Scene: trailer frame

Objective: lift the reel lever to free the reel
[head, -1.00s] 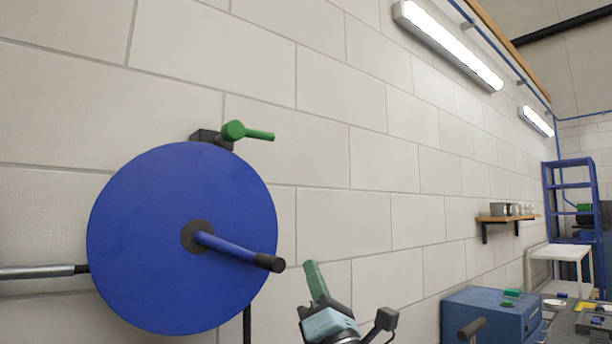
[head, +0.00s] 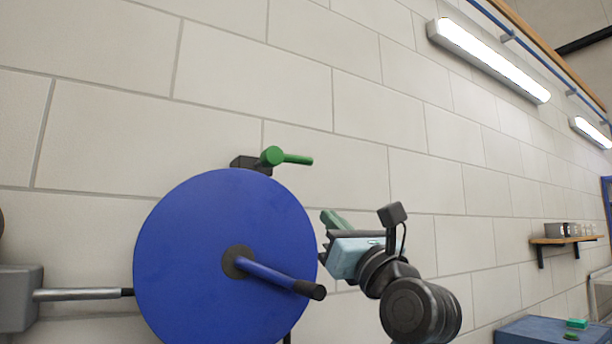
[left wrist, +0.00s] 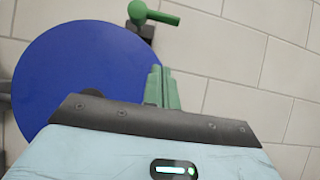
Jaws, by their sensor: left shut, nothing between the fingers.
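The blue reel (head: 200,250) hangs at the wall in the head view, with a crank handle (head: 275,275) sticking out of its hub. The green reel lever (head: 290,158) sits on a dark block at the reel's top right edge and points right, about level. My left gripper (head: 328,217) is shut and empty, right of the reel and below the lever, apart from it. In the left wrist view the green fingers (left wrist: 160,88) lie together in front of the reel's right edge (left wrist: 75,65). The lever (left wrist: 150,14) shows at the top, beyond the fingertips. My right gripper is not in view.
A metal rod (head: 85,293) joins the reel's left side to a grey box (head: 20,298). A blue cabinet (head: 545,332) stands at lower right, and a wall shelf (head: 562,240) with small items is above it. The wall around the lever is clear.

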